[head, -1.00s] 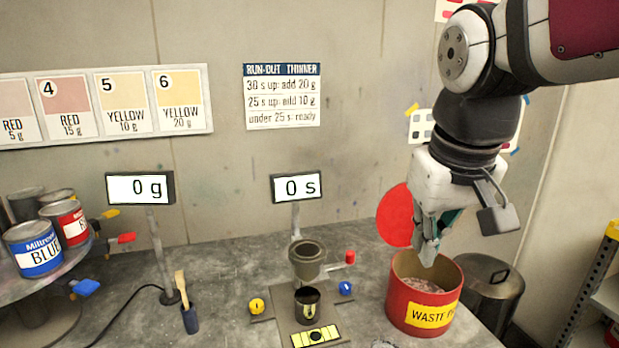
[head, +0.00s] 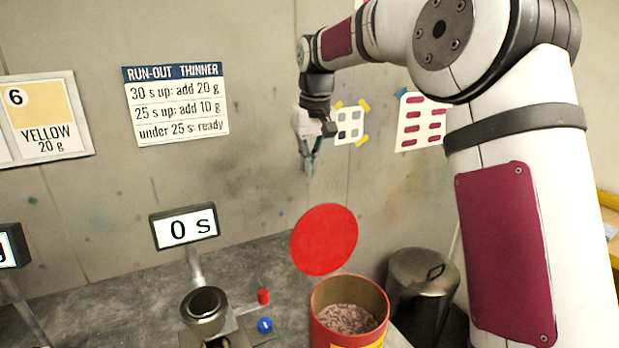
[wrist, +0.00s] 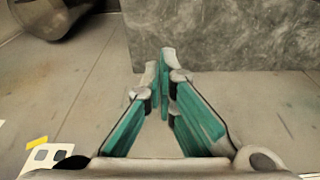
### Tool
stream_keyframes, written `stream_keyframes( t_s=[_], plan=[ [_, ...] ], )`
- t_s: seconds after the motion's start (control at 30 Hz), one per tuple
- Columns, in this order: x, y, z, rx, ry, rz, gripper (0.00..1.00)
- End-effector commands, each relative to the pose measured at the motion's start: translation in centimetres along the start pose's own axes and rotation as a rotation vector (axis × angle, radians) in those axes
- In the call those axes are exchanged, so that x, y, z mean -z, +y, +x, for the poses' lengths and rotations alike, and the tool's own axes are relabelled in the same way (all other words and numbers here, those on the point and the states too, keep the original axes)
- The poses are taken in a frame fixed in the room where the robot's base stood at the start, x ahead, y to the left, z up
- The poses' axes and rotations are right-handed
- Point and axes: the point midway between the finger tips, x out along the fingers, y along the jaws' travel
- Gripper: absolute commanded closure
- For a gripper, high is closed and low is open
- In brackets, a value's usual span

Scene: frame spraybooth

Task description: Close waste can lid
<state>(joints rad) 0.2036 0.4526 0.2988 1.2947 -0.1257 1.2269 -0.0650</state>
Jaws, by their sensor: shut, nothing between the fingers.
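The red waste can (head: 335,326) stands on the bench in the head view, with greyish-pink waste inside and a yellow label partly cut off at the bottom. Its round red lid (head: 324,240) stands up, tilted open, at the can's back left. My gripper (head: 309,172) is shut and empty, up near the back wall above the lid. In the wrist view my gripper (wrist: 165,58) shows its teal fingers meeting at the tips, with the wall and the bench edge beyond. The can and lid do not show in the wrist view.
A metal pedal bin (head: 422,283) stands right of the can. A timer display (head: 185,228) and a metal cup (head: 205,306) with red (head: 263,296) and blue (head: 265,325) knobs are to the left. The air between gripper and lid is clear.

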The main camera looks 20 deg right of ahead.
Motion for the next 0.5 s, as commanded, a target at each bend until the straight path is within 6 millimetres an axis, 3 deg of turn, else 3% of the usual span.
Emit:
stream_keyframes(
  t_s=[0.4, 0.5],
  plan=[
    [-0.3, -0.1, 7.8, 0.002, -0.005, 0.001, 1.0],
    [-0.6, 0.0, 8.9, 0.0, -0.002, 0.0, 1.0]
  ],
)
